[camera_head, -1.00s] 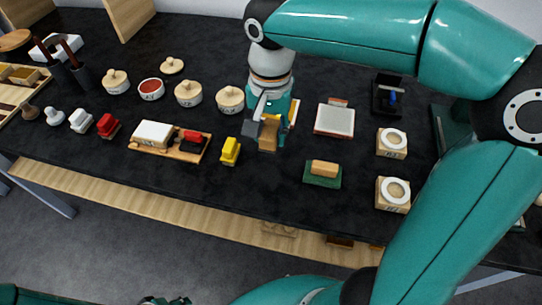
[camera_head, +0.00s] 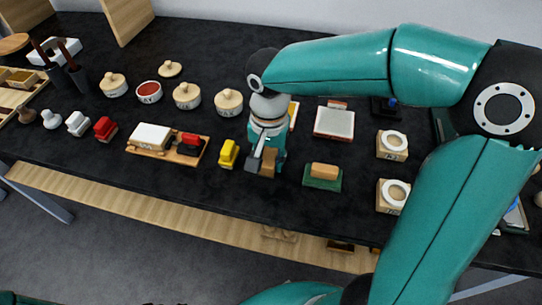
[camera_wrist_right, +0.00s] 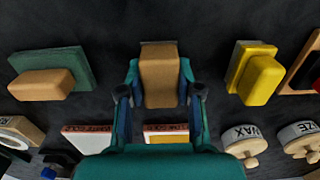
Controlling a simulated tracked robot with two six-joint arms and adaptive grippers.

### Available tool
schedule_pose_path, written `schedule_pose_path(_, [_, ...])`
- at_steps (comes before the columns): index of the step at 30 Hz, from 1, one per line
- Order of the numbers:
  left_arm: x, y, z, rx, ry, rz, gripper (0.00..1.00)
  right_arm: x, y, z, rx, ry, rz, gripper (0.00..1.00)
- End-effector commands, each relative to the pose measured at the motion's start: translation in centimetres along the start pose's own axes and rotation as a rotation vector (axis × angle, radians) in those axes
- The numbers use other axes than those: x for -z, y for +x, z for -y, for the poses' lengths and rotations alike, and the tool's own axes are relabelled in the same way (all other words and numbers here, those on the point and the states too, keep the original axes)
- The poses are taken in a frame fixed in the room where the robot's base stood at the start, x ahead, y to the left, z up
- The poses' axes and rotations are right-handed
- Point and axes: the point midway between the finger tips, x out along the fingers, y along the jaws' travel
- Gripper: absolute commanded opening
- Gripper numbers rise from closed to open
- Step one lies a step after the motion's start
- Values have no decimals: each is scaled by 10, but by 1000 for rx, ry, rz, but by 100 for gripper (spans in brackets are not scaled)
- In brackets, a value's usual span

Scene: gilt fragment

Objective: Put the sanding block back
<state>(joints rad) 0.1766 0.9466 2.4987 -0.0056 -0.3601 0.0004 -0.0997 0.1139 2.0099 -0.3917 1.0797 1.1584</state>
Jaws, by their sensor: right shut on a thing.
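The brown sanding block (camera_head: 268,163) is between the fingers of my right gripper (camera_head: 261,157), low over the front part of the dark bench. In the right wrist view my right gripper (camera_wrist_right: 159,95) is shut on the block (camera_wrist_right: 159,72), one finger on each side. The block is in the gap between a yellow block (camera_head: 228,154) on its left and a green-based block with a tan top (camera_head: 323,176) on its right. I cannot tell whether its underside touches the bench. My left gripper does not show.
A wooden tray (camera_head: 190,158) with a white and a red block is further left. Lidded jars (camera_head: 186,96) and a white-topped pad (camera_head: 334,122) stand behind. Two ring-topped wooden blocks (camera_head: 392,145) are at right. The bench's front edge is close.

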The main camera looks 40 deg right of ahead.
Motion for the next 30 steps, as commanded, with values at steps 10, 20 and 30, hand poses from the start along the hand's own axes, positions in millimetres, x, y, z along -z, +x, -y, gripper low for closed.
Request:
schedule_pose_path(10, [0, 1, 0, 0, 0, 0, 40, 0, 2, 0, 0, 0, 0, 59])
schedule_pose_path(20, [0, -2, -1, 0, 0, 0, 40, 0, -10, 0, 3, 0, -2, 59])
schedule_pose_path(30, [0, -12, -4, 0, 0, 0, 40, 0, -74, 0, 4, 1, -2, 59])
